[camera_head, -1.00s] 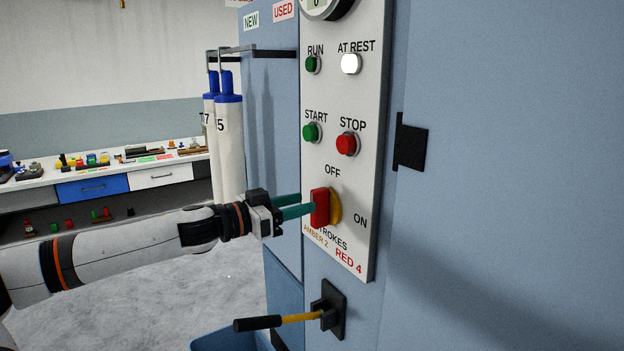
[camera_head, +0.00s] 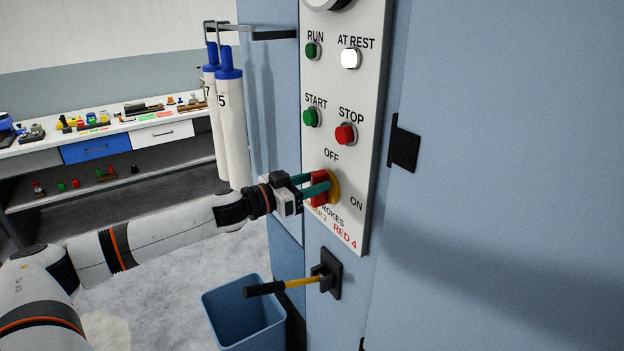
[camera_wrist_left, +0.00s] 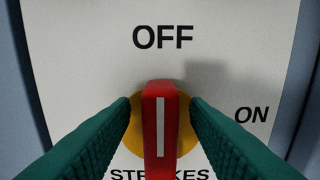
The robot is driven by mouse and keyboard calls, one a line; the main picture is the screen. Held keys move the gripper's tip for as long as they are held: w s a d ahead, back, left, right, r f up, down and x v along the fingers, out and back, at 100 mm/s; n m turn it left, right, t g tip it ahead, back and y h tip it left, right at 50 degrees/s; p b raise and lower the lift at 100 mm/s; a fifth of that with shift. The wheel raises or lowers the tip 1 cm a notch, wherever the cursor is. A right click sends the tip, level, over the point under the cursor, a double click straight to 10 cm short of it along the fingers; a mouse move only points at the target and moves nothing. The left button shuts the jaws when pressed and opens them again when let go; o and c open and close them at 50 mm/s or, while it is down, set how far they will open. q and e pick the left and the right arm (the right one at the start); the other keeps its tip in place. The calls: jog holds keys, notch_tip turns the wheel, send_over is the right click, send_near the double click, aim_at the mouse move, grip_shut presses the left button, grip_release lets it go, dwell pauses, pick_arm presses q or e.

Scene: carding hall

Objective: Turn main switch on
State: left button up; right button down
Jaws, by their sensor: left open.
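The main switch is a red handle (camera_head: 319,188) on a yellow disc (camera_head: 335,186), low on the white control panel (camera_head: 372,120). In the left wrist view, the red handle (camera_wrist_left: 160,130) stands upright with its white line pointing to OFF; ON is printed to the right. My left gripper (camera_head: 311,186) is open, with green fingers on either side of the handle. In the left wrist view small gaps show between each finger and the handle. The lower part of the handle is cut off there. My right gripper is not in view.
Above the switch are a green START button (camera_head: 311,117), a red STOP button (camera_head: 346,134) and a lit AT REST lamp (camera_head: 350,58). Below is a black-and-yellow lever (camera_head: 285,286) over a blue bin (camera_head: 245,318). White tubes (camera_head: 232,125) hang left of the panel.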

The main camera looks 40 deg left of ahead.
pick_arm(q)
grip_shut()
jog(key=m, duration=0.4)
jog(key=shift+s+d+f+m, duration=0.1)
jog(key=shift+s+d+m, duration=0.05)
jog(key=shift+d+m, duration=0.2)
jog(key=m, duration=0.3)
jog(key=d+m+b, duration=0.1)
jog(key=shift+s+f+m, duration=0.15)
jog(key=shift+f+m, duration=0.1)
jog(key=m, duration=0.2)
jog(key=f+m+b, duration=0.1)
jog(key=m, duration=0.1)
jog(key=shift+s+d+m, duration=0.1)
jog(key=shift+d+m, duration=0.1)
jog(key=shift+m, duration=0.1)
jog(key=shift+d+f+m+b, duration=0.1)
jog(key=shift+f+m+b, duration=0.15)
jog(key=shift+m, duration=0.8)
jog(key=shift+f+m+b, duration=0.1)
jog(key=shift+m+b, duration=0.2)
jog(key=shift+m, duration=0.75)
grip_release()
